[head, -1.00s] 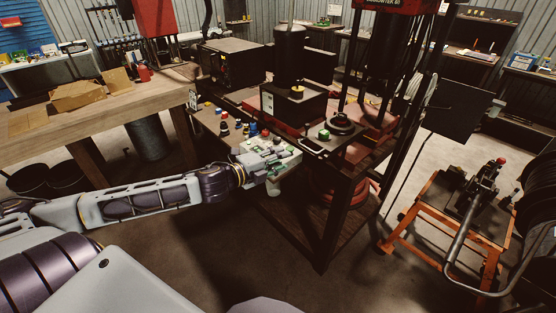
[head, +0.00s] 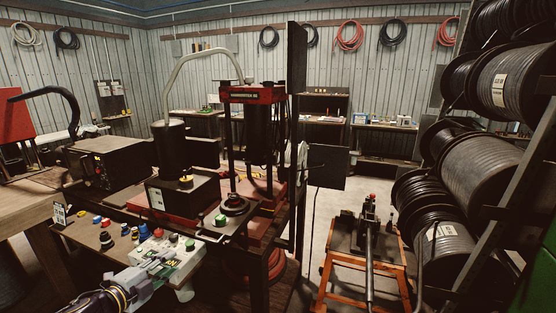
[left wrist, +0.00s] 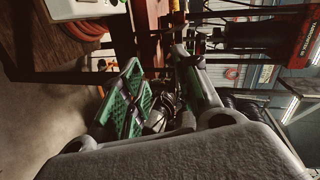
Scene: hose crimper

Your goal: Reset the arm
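My left gripper (head: 158,262) is low in the head view, close in front of the light control box (head: 186,263) with its red and green buttons. From this angle I cannot tell whether it touches the box. In the left wrist view, its two green-padded fingers (left wrist: 160,95) stand apart, with nothing seen held between them. An edge of the control box (left wrist: 95,8) shows at the top of that view. Most of my left arm is below the head picture. My right gripper is not in view.
A red-framed press (head: 255,95) and its dark bench stand just beyond the gripper. Several coloured dies (head: 105,240) lie left of the control box. An orange stand with a lever tool (head: 368,235) is at right, near racks of hose reels (head: 470,170). Some floor between is clear.

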